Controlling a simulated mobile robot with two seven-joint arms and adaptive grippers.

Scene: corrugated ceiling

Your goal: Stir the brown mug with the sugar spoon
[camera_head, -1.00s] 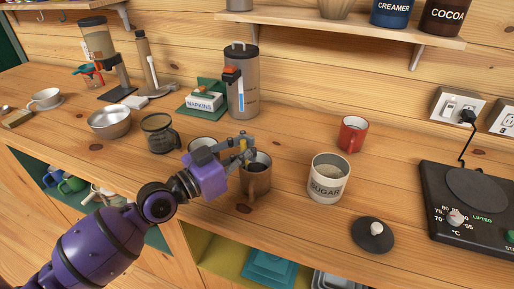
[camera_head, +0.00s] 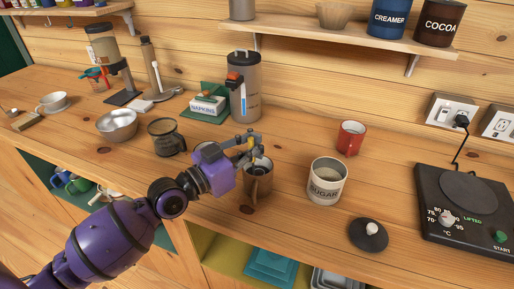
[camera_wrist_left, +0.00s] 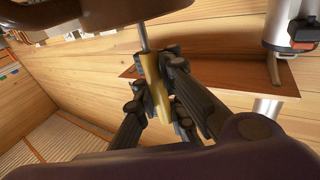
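My left gripper (camera_head: 247,150) is just above the brown mug (camera_head: 258,187), which stands upright near the counter's front edge. The gripper is shut on the yellow handle of the sugar spoon (camera_wrist_left: 153,82). In the left wrist view the spoon's thin metal shaft runs from the fingers to the mug (camera_wrist_left: 95,12) at the top edge. The spoon's bowl is hidden, and the fingers partly cover the mug's opening. The open white sugar canister (camera_head: 327,184) stands to the right of the mug. My right gripper is not in view.
A dark lid with a white knob (camera_head: 369,235) lies right of the canister. A red mug (camera_head: 351,138) stands behind. A glass carafe (camera_head: 166,138), metal bowl (camera_head: 117,125) and grey dispenser (camera_head: 245,85) are to the left and back. A hot plate (camera_head: 465,215) is at the right.

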